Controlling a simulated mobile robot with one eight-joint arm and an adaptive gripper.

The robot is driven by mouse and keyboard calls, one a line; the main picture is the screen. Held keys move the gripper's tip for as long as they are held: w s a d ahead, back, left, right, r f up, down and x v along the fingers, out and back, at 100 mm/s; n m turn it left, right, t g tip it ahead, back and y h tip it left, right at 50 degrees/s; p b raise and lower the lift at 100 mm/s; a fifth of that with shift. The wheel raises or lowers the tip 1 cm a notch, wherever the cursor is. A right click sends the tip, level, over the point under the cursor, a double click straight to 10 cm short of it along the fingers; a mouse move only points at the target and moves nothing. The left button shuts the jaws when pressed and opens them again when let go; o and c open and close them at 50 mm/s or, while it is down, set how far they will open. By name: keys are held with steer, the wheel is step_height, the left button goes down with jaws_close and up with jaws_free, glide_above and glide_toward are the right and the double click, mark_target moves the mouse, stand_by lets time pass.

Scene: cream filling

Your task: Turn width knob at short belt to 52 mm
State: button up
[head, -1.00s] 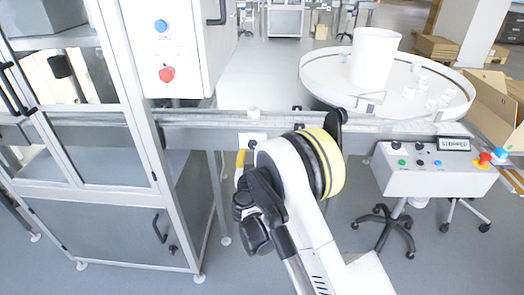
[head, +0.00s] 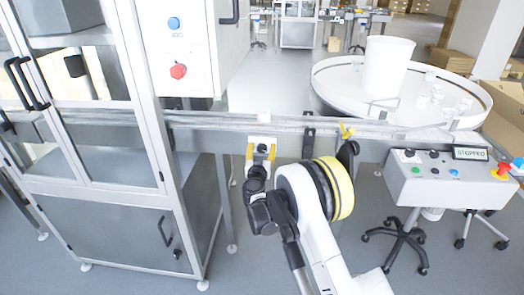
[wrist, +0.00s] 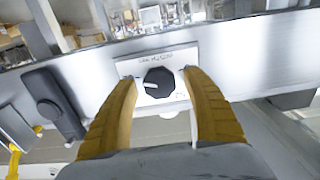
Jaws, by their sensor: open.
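The width knob (wrist: 158,82) is a dark, many-sided knob with a light pointer line, on a white plate (wrist: 179,106) fixed to the side of the short belt (head: 290,121). In the wrist view the pointer points left; the plate's lettering is too blurred to read. My gripper (wrist: 160,87) has two yellow fingers, open, one on each side of the knob with gaps between. I cannot tell how far the tips are from the plate. In the head view my gripper (head: 262,152) is in front of the plate, under the belt edge.
A round table (head: 330,88) with a white bin (head: 387,65) and small white items stands at the right. A control box (head: 450,183) on a wheeled stand is below it. A glass-doored machine (head: 95,140) stands at the left. A dark bracket with a yellow handle (head: 346,131) is right of the knob.

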steer(key=c, duration=1.1)
steer(key=shift+c, duration=0.2)
